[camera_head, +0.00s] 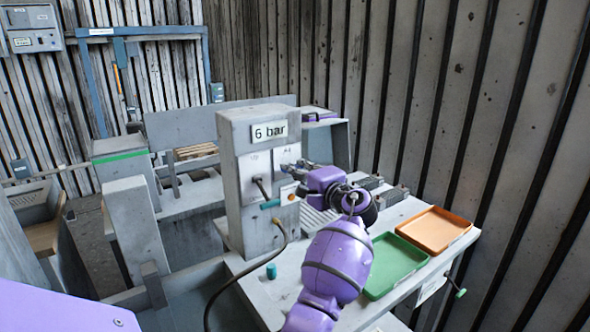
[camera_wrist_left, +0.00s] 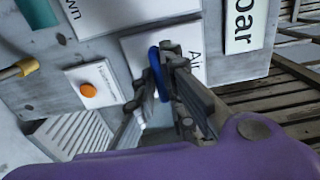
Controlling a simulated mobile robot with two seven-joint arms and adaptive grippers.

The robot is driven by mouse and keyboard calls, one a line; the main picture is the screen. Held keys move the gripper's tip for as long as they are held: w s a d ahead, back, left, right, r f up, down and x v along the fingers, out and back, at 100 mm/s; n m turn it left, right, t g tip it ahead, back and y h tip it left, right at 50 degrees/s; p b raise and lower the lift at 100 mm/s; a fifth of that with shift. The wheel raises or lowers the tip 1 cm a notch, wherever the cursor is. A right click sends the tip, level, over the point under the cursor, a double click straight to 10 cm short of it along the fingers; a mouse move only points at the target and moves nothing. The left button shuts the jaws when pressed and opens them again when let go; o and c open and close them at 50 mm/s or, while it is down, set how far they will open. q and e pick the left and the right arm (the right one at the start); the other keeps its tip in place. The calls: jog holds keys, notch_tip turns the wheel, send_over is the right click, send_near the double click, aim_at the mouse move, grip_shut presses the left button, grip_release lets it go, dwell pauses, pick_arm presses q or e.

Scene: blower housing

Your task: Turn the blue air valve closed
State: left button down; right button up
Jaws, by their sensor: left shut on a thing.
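The blue air valve (camera_wrist_left: 155,72) shows in the left wrist view as a narrow blue handle in front of a white label reading "Air". The label is on the grey housing (camera_head: 235,180), which bears a "6 bar" sign (camera_head: 270,132). My left gripper (camera_head: 291,168) is at the housing's front face, and its fingers (camera_wrist_left: 160,85) are shut on the blue handle. The fingers cover part of the handle, so its exact angle is hard to tell. In the head view I cannot make out the valve behind the gripper. My right gripper is not in view.
Below the valve are an orange button (camera_wrist_left: 88,90) and a teal part (camera_head: 270,204). A dark hose (camera_head: 245,268) curves down from the housing. A green tray (camera_head: 395,265) and an orange tray (camera_head: 434,230) lie on the bench right of my arm. A teal cylinder (camera_head: 271,271) stands in front.

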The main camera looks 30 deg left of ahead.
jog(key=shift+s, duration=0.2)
pick_arm(q)
jog(key=c, duration=2)
grip_release()
jog(key=shift+o, duration=0.9)
jog(key=v, duration=1.2)
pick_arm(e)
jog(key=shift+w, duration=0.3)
pick_arm(q)
jog(key=shift+d+f, duration=0.1)
jog(key=shift+f, duration=0.05)
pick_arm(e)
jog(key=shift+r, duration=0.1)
